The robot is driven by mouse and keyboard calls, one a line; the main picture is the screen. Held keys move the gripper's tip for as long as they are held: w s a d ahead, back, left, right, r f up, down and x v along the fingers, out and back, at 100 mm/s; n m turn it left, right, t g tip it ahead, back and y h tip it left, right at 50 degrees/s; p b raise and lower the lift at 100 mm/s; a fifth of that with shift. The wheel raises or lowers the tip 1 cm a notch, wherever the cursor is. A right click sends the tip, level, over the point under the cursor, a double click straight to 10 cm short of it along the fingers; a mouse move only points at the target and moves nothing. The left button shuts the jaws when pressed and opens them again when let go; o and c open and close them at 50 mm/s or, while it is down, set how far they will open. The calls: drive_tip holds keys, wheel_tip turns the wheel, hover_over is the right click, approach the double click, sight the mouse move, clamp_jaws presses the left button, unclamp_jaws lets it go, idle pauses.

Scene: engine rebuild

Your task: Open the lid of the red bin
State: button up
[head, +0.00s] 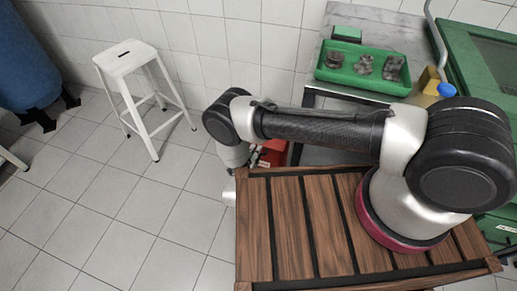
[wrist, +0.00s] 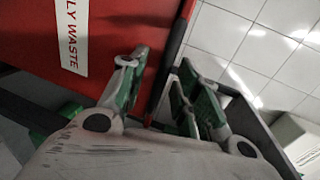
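The red bin (head: 272,152) shows only in part in the head view, behind my arm and beyond the wooden slatted top. In the wrist view, its red face (wrist: 120,30) with a white label ending in "LY WASTE" fills the upper left. A dark edge runs along the red face's right side. My gripper (wrist: 160,60) has its green-padded fingers apart, one in front of the red face and one to the right of the dark edge. The edge passes between them in the picture; I cannot tell whether they touch it. In the head view the fingers are hidden.
A metal table (head: 395,27) with a green tray (head: 362,82) of several grey parts stands behind. A white stool (head: 124,58) stands at left on open tiled floor (head: 140,215). A dark grey panel (wrist: 262,135) lies right of the fingers in the wrist view.

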drive_tip(key=shift+w+d, duration=0.1)
drive_tip(key=shift+w, duration=0.1)
clamp_jaws()
